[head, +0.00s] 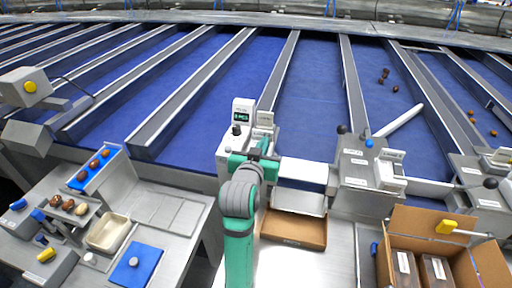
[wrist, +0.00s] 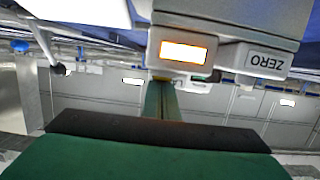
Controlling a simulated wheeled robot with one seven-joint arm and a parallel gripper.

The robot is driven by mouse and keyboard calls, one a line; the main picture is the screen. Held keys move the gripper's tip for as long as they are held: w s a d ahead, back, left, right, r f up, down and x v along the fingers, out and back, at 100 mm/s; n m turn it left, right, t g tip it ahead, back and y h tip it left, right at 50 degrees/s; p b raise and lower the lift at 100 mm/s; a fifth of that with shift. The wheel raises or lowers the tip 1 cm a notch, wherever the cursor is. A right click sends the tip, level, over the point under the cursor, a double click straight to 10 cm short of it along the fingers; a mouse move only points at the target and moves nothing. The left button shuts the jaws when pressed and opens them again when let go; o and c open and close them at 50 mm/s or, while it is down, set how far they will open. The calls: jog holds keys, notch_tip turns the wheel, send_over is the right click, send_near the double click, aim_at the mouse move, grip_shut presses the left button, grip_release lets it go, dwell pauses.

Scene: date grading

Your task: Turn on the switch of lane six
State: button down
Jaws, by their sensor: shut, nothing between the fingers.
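My gripper (head: 263,148) is shut and empty in front of the white control box (head: 243,113), which has a small green-lit display and a dark knob. In the wrist view the green fingers (wrist: 161,98) are together just below a lit orange-white panel (wrist: 183,52). A button marked ZERO (wrist: 265,61) is to its right. Whether the fingertips touch the panel's housing, I cannot tell. A grey control box (head: 355,160) to the right carries a dark ball knob (head: 342,129) and a blue knob (head: 369,143). Its labels are too small to read, and I cannot tell which switch is lane six's.
Blue belts (head: 310,90) split by grey dividers run away behind the boxes. A brown carton (head: 405,222) stands at right, and a cardboard tray (head: 293,229) lies below my gripper. A left bench has a blue date tray (head: 97,168), a cream bin (head: 108,232) and a blue pad (head: 137,263).

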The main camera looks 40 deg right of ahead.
jog(key=shift+w+a, duration=0.1)
jog(key=shift+a, duration=0.15)
jog(key=shift+d+r, duration=0.25)
notch_tip(320, 180, up, 4)
jog(key=shift+w+d+f, duration=0.1)
jog(key=shift+f, duration=0.1)
jog(key=r+v, duration=0.1)
jog(key=v, duration=0.9)
jog(key=shift+w+r, duration=0.25)
jog(key=shift+r, duration=0.1)
jog(key=shift+d, duration=0.15)
